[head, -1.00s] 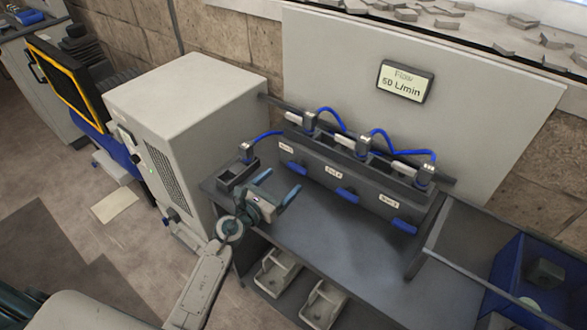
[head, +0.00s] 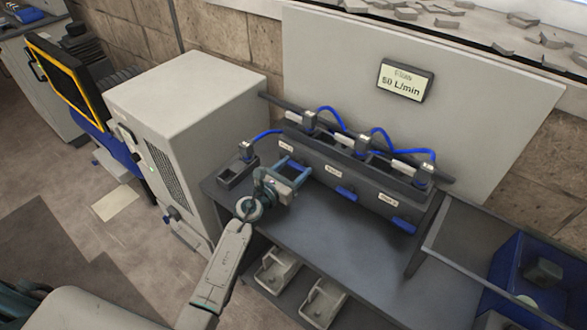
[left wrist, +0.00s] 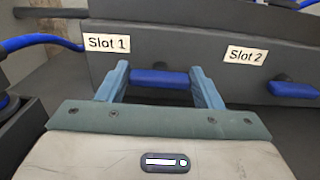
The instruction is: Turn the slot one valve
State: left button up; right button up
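The blue slot one valve handle (left wrist: 160,79) lies flat across the dark manifold front, just below the label "Slot 1" (left wrist: 107,43) in the left wrist view. My left gripper (left wrist: 159,69) is open, with one finger on each side of the handle. In the head view my left gripper (head: 295,170) reaches the left end of the manifold (head: 350,181) and partly hides this handle.
The slot two handle (head: 346,193) and slot three handle (head: 403,225) sit to the right. A display (head: 405,80) on the back panel reads what looks like 50 L/min. A white cabinet (head: 190,100) stands close on the left.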

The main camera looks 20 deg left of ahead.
pick_arm(q)
jog(key=shift+r+n+p, duration=0.1)
jog(key=shift+n+p, duration=0.8)
jog(key=shift+n, duration=0.3)
jog(key=shift+a+n+p, duration=0.15)
jog(key=shift+n+p, duration=0.95)
jog(key=shift+n, duration=1.1)
jog(key=o, duration=1)
jog(key=b+v, duration=0.1)
jog(key=v, duration=0.9)
jog(key=shift+s+a, duration=0.15)
jog(key=shift+s, duration=0.2)
